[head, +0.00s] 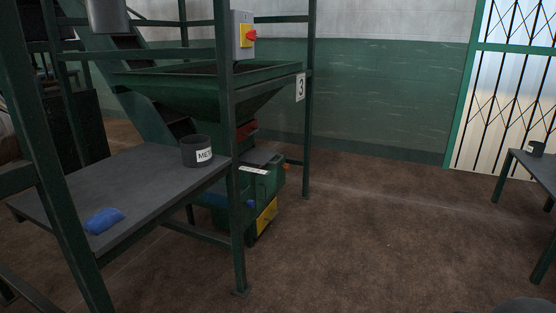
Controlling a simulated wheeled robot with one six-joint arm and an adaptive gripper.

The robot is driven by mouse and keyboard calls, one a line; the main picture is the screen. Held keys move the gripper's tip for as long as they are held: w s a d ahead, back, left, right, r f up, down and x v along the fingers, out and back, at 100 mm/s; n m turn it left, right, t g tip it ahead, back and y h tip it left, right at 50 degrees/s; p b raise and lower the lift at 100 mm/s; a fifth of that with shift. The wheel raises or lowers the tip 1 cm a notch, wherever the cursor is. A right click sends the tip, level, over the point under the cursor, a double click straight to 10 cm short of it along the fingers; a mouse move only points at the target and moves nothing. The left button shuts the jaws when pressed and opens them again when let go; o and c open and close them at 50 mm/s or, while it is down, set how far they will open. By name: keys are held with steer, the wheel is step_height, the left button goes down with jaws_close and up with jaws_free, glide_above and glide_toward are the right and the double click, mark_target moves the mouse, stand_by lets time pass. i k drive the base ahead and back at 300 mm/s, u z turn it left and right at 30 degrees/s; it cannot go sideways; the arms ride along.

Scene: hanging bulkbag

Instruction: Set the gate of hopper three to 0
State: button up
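Hopper three is a green, funnel-shaped hopper (205,92) in a dark green steel frame, with a white sign "3" (300,87) on its right post. Under its mouth is a red part (246,131). Below that is a green machine body (262,187) with a white strip (253,170) on top, a yellow panel (266,216) low down and a small orange piece at its right side. I cannot tell which part is the gate or read any setting. A frame post partly hides this area. My gripper is not in view.
A grey table (150,185) at the left holds a dark pot (196,151) and a blue cloth-like thing (104,220). Another table (540,170) stands at the right. The brown floor between is clear.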

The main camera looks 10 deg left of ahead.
mark_target(259, 156)
steer(key=u, duration=0.5)
steer(key=i, duration=2.45)
steer(key=z, duration=0.7)
